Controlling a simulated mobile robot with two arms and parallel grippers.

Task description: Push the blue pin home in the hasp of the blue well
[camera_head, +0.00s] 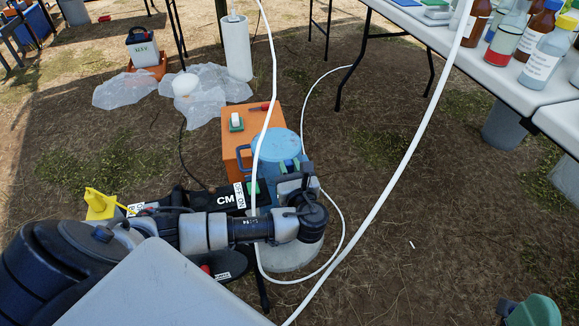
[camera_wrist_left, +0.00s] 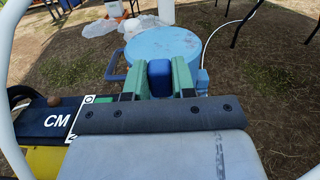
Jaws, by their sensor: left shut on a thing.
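The blue well (camera_head: 277,143) stands in the middle of the head view, with a round blue lid (camera_wrist_left: 163,43) and a blue handle on its left side. My left gripper (camera_head: 291,168) is at the near side of the lid. In the left wrist view its green fingers (camera_wrist_left: 158,82) are shut on a dark blue block (camera_wrist_left: 160,72), which looks like the head of the blue pin. The pin's lower part and the hasp are hidden, so I cannot tell how deep the pin sits. My right gripper does not clearly show.
An orange box (camera_head: 230,150) stands just behind and left of the well. White hoses cross the view. A table (camera_head: 470,68) with bottles stands at the right. A rounded green shape (camera_head: 534,311) shows at the bottom right corner. The ground right of the well is mostly clear.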

